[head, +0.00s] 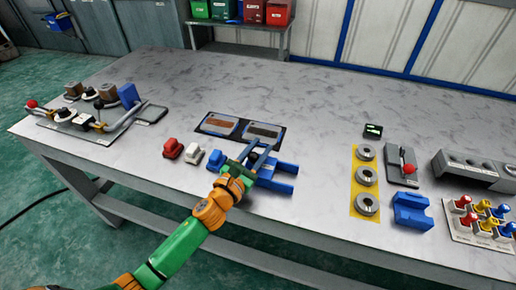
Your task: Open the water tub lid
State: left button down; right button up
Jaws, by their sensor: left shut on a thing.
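Two small shallow tubs sit side by side on a dark mat (236,143) near the middle of the table. The left tub (219,124) has a brownish inside or top, and the right tub (263,131) a dark green-grey one. I cannot read which holds water, and no raised lid is clear. My left gripper (262,147) reaches up from the front to the near edge of the right tub. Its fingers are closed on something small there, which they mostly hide. My right gripper is not in view.
A blue forked stand (280,181) lies close under my left gripper. Red (173,148) and white (194,154) blocks sit to its left. A yellow strip with grey rings (366,178) and a blue cradle (412,211) are to the right. The back of the table (330,90) is clear.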

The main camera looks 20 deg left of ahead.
pick_arm(q)
jog(key=d, duration=0.6)
jog(key=shift+s+d, duration=0.1)
jog(key=shift+d, duration=0.3)
jog(key=c, duration=0.5)
grip_release()
jog(key=shift+c, duration=0.2)
jog(key=shift+a, duration=0.1)
jog(key=v, duration=0.7)
jog(key=shift+s, duration=0.15)
